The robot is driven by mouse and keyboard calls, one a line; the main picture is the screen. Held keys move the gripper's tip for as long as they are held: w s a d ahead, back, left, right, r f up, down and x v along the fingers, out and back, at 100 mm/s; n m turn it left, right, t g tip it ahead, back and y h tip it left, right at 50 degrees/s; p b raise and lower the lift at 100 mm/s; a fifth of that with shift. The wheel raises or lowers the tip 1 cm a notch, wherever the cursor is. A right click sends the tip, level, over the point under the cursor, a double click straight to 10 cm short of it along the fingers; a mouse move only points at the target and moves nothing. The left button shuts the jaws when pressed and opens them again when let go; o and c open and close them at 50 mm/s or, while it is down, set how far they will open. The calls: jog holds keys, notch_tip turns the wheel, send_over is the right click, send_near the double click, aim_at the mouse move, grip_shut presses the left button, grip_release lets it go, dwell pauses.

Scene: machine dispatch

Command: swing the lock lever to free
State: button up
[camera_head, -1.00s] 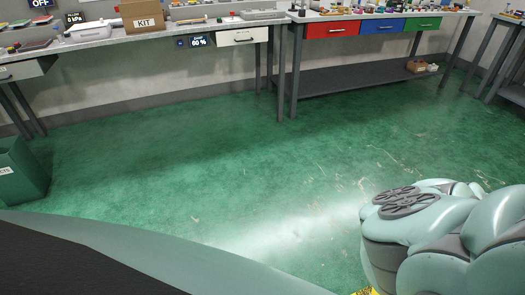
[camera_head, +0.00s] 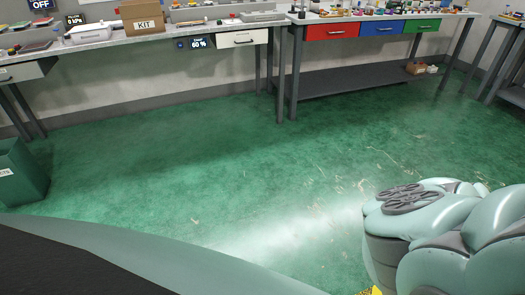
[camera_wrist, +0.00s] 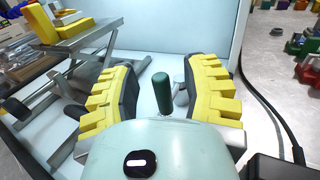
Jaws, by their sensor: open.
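My gripper (camera_wrist: 162,97) shows in the wrist view with its two yellow-padded fingers spread open. A dark green upright cylindrical grip (camera_wrist: 162,90) stands between the fingers, apart from both; it looks like the handle of the lock lever. Whether the lever is locked or free cannot be told. The head view shows neither the lever nor my fingers clearly.
In the wrist view, a metal frame with a grey plate (camera_wrist: 85,35) bearing a yellow block (camera_wrist: 73,27) stands close at the left. A black cable (camera_wrist: 262,95) runs at the right. In the head view, benches line the wall, a green bin (camera_head: 20,172) stands left, and the floor is clear.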

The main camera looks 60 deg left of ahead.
jog(key=shift+v, duration=1.05)
jog(key=v, duration=1)
